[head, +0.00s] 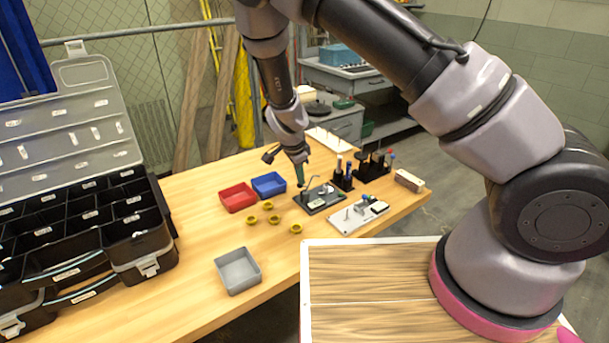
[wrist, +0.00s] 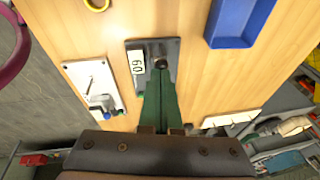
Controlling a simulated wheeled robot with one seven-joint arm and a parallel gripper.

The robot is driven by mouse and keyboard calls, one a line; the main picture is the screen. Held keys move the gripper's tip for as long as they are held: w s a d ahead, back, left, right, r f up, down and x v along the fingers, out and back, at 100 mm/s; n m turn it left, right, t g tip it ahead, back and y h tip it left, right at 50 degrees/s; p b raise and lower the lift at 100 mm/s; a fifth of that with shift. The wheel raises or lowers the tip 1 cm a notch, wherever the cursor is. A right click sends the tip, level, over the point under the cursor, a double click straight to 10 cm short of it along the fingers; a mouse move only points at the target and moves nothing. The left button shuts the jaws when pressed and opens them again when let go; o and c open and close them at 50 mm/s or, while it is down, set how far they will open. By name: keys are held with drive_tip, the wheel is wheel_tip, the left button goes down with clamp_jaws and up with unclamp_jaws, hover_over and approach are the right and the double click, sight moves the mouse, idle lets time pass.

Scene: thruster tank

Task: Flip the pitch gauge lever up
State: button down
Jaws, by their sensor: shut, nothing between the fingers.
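A dark plate (head: 334,196), which looks like the pitch gauge, lies on the wooden table with a thin upright lever and a pale label. The wrist view also shows the dark plate (wrist: 134,88) with its white number label (wrist: 138,63) and a dark round knob (wrist: 160,63), likely the lever's end seen from above. My gripper (head: 300,184) has green fingers and points down at the plate's far-left side. In the wrist view my gripper (wrist: 160,100) is shut and empty, its fingers covering part of the plate. Whether they touch the lever I cannot tell.
A white plate (head: 345,224) with small parts lies beside the dark plate. Red (head: 238,197) and blue (head: 269,185) trays, several yellow rings (head: 274,220) and a grey tray (head: 237,270) are left. Black holders (head: 373,168) stand behind right. An open black case (head: 125,225) is far left.

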drive_tip(key=shift+s+a+f+t+h, duration=0.3)
drive_tip(key=shift+a+t+h, duration=0.1)
drive_tip(key=shift+h, duration=0.15)
drive_tip(key=shift+s+a+f+t+h, duration=0.15)
drive_tip(key=shift+s+a+t+h, duration=0.2)
drive_tip(key=shift+h, duration=0.2)
drive_tip(key=shift+s+a+f, duration=0.3)
drive_tip(key=shift+a+f, duration=0.15)
drive_tip(key=shift+a, duration=0.2)
drive_tip(key=shift+r, duration=0.8)
